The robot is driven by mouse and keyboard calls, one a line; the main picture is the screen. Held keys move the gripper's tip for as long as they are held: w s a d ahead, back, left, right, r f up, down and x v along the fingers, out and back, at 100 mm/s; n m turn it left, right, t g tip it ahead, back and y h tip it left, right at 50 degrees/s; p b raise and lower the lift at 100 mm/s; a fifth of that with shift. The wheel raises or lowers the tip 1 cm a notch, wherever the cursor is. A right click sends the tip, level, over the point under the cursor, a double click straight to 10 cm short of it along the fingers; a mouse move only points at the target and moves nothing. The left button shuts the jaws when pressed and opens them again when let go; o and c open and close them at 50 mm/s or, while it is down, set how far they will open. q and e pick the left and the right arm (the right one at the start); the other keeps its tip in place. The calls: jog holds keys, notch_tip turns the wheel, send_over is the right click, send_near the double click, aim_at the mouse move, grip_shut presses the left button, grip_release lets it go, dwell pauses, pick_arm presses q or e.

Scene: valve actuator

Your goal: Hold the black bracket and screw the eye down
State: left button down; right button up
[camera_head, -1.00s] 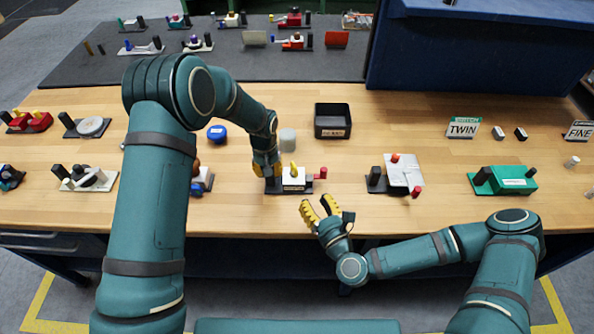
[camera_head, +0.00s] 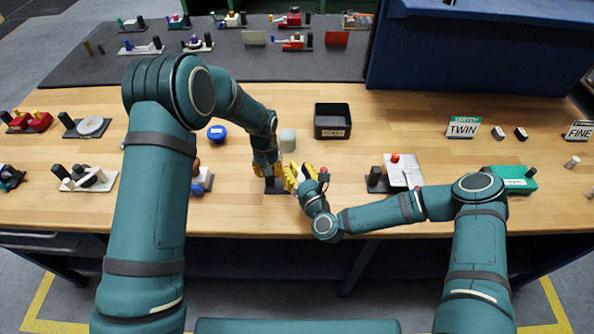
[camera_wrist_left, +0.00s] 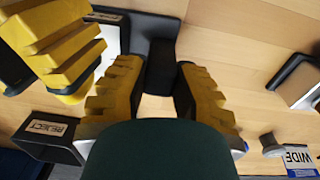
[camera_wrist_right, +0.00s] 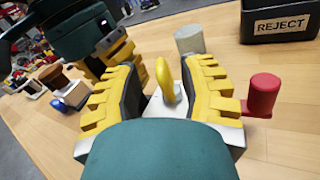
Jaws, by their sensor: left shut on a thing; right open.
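The black bracket (camera_wrist_left: 161,68) stands upright between the yellow fingers of my left gripper (camera_wrist_left: 158,85), which is shut on it. In the head view, my left gripper (camera_head: 265,170) comes down at the bracket's dark base (camera_head: 273,188). The yellow eye (camera_wrist_right: 167,82) stands upright on the white block (camera_wrist_right: 160,107) in the right wrist view. My right gripper (camera_wrist_right: 165,75) is open, with one finger on each side of the eye and a gap to it. In the head view, my right gripper (camera_head: 292,177) hides the eye and most of the block.
A red knob (camera_wrist_right: 263,94) stands just right of the block. A black REJECT bin (camera_head: 332,134) and a grey-white cylinder (camera_head: 287,139) lie behind it. A white-plate assembly (camera_head: 403,172) stands to the right. My two grippers are very close together.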

grip_shut()
jog(key=shift+s+a+m+h, duration=0.1)
jog(key=shift+a+m+h, duration=0.05)
jog(key=shift+m+h, duration=0.2)
jog(key=shift+a+m+t+h, duration=0.15)
jog(key=shift+m+t+h, duration=0.2)
jog(key=shift+m+h, duration=0.45)
jog(key=shift+a+m+t+h, duration=0.1)
jog(key=shift+m+t+h, duration=0.25)
jog(key=shift+h, duration=0.7)
grip_release()
jog(key=shift+d, duration=0.1)
